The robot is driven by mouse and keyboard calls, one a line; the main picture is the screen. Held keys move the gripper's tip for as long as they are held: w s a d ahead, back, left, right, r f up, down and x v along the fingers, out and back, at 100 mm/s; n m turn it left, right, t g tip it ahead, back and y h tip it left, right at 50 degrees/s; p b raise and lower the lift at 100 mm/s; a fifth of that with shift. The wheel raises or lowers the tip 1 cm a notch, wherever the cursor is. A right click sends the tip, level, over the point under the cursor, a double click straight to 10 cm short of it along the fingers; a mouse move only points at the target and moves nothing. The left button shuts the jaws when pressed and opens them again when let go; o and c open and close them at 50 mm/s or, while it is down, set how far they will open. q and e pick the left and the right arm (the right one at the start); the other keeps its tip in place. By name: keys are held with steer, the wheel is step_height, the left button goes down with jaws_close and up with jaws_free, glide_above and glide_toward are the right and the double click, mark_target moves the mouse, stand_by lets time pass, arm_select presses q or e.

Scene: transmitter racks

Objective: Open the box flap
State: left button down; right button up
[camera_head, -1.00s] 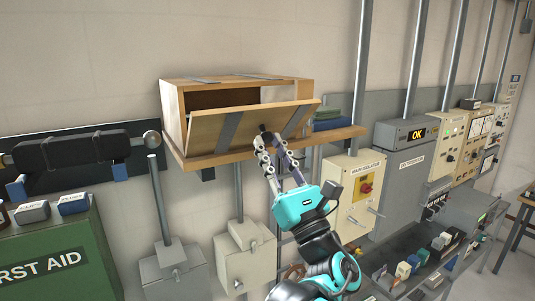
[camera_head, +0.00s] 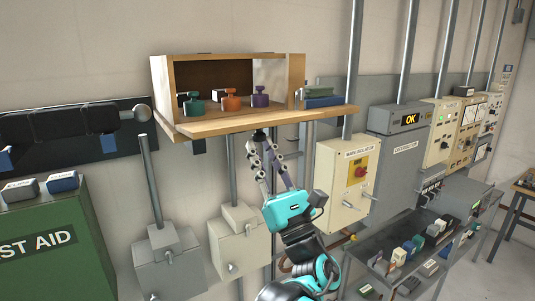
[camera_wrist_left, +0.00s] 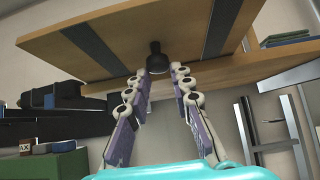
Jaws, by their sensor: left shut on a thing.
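The wooden box (camera_head: 158,85) stands on a wall shelf, its front open to view. Its flap (camera_head: 255,121) is swung down to about level, its edge toward me. The flap's underside (camera_wrist_left: 180,30) with two dark straps fills the top of the left wrist view. A dark round knob (camera_wrist_left: 157,58) sticks out from the flap. My left gripper (camera_head: 262,143) is below the flap, its fingertips shut on the knob. Inside the box are a green (camera_head: 193,106), an orange (camera_head: 231,101) and a purple (camera_head: 261,98) handled object. My right gripper is not in view.
Books (camera_head: 322,99) lie on the shelf right of the box. A yellowish isolator box (camera_head: 338,200) and grey cabinets (camera_head: 396,150) stand to the right. A green first aid cabinet (camera_head: 50,235) is at the left. Conduits run below the shelf.

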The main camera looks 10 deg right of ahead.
arm_select(q)
steer(key=shift+w+a+f+y, duration=0.1)
steer(key=shift+w+a+y, duration=0.05)
steer(key=shift+w+y, duration=0.2)
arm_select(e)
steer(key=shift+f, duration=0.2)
